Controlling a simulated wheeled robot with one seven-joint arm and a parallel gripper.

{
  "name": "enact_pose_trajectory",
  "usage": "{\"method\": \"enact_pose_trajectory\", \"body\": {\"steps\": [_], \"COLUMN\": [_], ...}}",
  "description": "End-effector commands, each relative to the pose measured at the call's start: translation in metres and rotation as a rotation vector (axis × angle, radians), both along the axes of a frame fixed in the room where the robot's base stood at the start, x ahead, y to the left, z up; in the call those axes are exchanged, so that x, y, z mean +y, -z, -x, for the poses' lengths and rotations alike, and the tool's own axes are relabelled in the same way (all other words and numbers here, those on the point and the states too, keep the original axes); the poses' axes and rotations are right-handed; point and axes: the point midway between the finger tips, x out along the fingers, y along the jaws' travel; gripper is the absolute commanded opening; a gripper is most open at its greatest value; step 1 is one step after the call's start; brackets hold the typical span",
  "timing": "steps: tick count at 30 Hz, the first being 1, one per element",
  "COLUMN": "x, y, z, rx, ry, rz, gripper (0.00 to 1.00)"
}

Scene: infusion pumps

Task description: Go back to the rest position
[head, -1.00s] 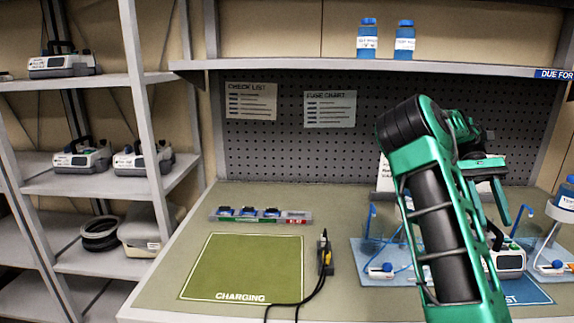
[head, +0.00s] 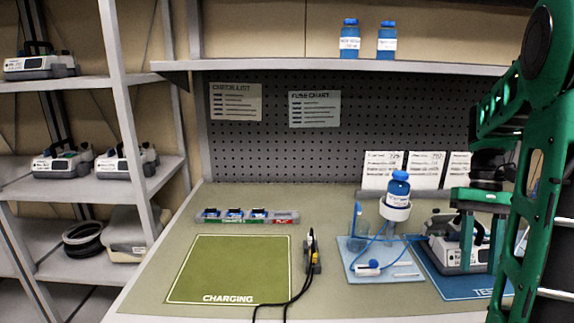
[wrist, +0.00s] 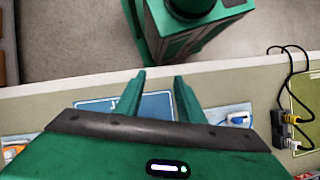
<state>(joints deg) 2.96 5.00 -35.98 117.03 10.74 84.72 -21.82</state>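My green gripper (head: 482,268) is at the right of the head view, fingers pointing down, spread apart with nothing held between them. In the wrist view the two fingers (wrist: 160,78) also stand apart with an empty gap. In the head view a white and grey pump (head: 450,254) stands on the blue test mat (head: 484,289), behind the fingers and partly hidden by them. I cannot tell the depth between fingers and pump. My arm covers the right side of the head view.
A pale blue tray (head: 403,275) with tubing and a blue-capped bottle (head: 398,185) on a stand is left of the pump. A green charging mat (head: 228,270) is empty, beside a plug block with cables (head: 312,255). A fuse tray (head: 246,215) lies behind. Shelves at left hold several pumps.

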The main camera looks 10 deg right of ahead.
Motion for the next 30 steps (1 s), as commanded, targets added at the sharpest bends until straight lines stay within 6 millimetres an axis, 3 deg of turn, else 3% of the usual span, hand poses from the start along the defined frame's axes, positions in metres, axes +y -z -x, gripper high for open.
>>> {"method": "enact_pose_trajectory", "body": {"steps": [15,20,30], "x": [0.089,0.104,0.108], "y": [0.029,0.039,0.044], "z": [0.069,0.082,0.087], "rx": [-0.304,-0.367,-0.394], "ry": [0.046,0.058,0.064], "rz": [0.163,0.212,0.236], "gripper": [0.35,0.35,0.35]}}
